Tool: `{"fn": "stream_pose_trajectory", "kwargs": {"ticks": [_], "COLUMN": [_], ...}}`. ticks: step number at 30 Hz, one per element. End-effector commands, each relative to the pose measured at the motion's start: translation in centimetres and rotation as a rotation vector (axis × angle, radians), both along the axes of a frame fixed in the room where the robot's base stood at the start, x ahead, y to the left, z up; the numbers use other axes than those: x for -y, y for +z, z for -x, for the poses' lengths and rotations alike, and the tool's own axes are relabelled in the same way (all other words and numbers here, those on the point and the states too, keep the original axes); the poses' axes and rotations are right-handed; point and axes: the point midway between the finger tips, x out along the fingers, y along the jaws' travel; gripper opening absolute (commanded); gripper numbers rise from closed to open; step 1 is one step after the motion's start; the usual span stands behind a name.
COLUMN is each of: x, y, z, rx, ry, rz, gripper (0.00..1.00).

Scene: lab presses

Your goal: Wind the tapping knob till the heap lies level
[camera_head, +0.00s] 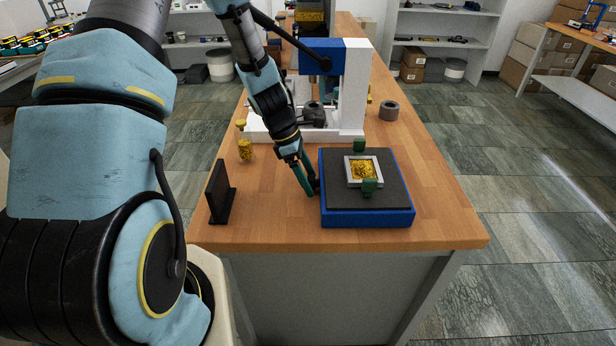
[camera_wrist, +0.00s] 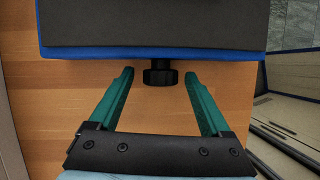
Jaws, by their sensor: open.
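The tapping knob (camera_wrist: 160,74) is a small black knob on the side of a blue box, seen in the wrist view. The box (camera_head: 367,217) has a dark grey top and stands near the table's front. On that top a pale square frame (camera_head: 348,172) holds a yellow granular heap (camera_head: 363,169), between two green clamps. Whether the heap is level is hard to tell. My gripper (camera_wrist: 161,80) has green fingers, open, one on each side of the knob and apart from it. In the head view my gripper (camera_head: 311,192) is low at the box's left side, where it hides most of the knob.
A white and blue press (camera_head: 354,90) stands behind the box. A grey ring (camera_head: 389,111) lies to its right. A black upright plate (camera_head: 219,192) stands at the left table edge, with a yellow piece (camera_head: 245,150) behind it. The table (camera_head: 440,205) is clear right of the box.

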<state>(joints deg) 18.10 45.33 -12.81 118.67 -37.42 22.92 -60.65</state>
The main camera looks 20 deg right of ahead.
Motion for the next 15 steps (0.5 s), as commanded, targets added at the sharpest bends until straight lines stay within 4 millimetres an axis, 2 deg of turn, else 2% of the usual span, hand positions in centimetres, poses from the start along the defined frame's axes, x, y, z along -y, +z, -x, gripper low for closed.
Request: {"fn": "stream_pose_trajectory", "kwargs": {"ticks": [2,15], "x": [0.00,-0.01], "y": [0.01,0.03], "z": [-0.01,-0.01], "rx": [0.000,0.000], "ry": [0.000,0.000], "rz": [0.000,0.000], "gripper": [0.78,0.29]}}
